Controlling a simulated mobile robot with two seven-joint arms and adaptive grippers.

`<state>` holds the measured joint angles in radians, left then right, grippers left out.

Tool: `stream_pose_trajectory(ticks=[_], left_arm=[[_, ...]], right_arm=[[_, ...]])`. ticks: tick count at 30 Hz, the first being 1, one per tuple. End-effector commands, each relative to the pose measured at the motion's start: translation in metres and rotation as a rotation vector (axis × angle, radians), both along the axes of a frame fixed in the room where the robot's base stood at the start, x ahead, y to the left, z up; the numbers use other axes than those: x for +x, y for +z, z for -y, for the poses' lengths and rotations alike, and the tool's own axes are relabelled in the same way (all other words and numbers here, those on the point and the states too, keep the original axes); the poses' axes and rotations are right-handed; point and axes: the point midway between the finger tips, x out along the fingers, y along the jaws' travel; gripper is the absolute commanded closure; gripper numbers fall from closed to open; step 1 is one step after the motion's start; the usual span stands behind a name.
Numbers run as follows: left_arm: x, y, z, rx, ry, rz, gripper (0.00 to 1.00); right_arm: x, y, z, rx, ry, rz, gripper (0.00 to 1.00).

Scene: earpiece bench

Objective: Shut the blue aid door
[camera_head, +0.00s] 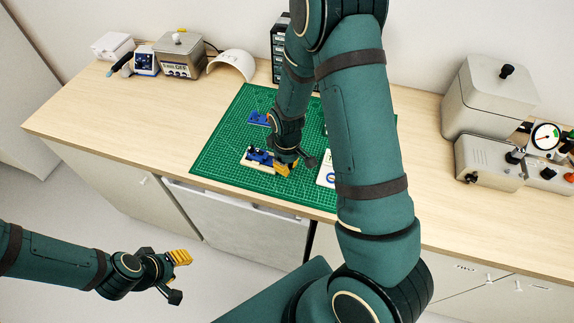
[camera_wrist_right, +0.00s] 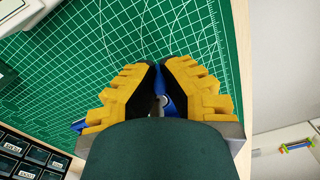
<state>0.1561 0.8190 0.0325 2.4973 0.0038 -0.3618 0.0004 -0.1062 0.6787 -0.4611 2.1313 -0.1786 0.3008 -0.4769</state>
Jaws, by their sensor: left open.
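A small blue piece (camera_head: 259,155), probably the blue aid, sits on a cream block (camera_head: 262,166) on the green mat. Its door cannot be made out. My right gripper (camera_head: 286,168) is low over the mat, right beside this piece and partly covering it. In the right wrist view its yellow fingers (camera_wrist_right: 160,65) are close together, with something blue (camera_wrist_right: 172,92) between and behind them. I cannot tell whether they grip it. My left gripper (camera_head: 178,275) is open and empty, in front of the bench and far from the aid.
Another blue item (camera_head: 258,118) lies further back on the green mat (camera_head: 215,160). A white card (camera_head: 326,172) lies right of my right gripper. Small devices stand at back left; metal machines (camera_head: 495,100) stand at right. My right arm hides the bench's middle.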

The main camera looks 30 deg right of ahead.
Motion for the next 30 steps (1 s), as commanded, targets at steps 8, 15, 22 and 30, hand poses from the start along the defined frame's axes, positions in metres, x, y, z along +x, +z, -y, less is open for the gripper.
stream_pose_trajectory(ticks=[8,15,22,30], left_arm=[[0.0,0.0,0.0,0.0,0.0,0.0,0.59],[0.0,-0.001,0.0,0.0,0.0,0.0,0.59],[0.0,-0.002,0.0,0.0,0.0,0.0,0.59],[0.0,-0.002,0.0,0.0,0.0,0.0,0.59]], right_arm=[[-0.001,-0.001,-0.003,0.003,-0.002,-0.004,1.0],[-0.001,-0.001,-0.005,0.002,-0.03,-0.005,1.0],[-0.001,-0.002,-0.01,0.002,-0.112,-0.006,1.0],[0.0,-0.002,-0.017,0.002,-0.246,-0.007,1.0]])
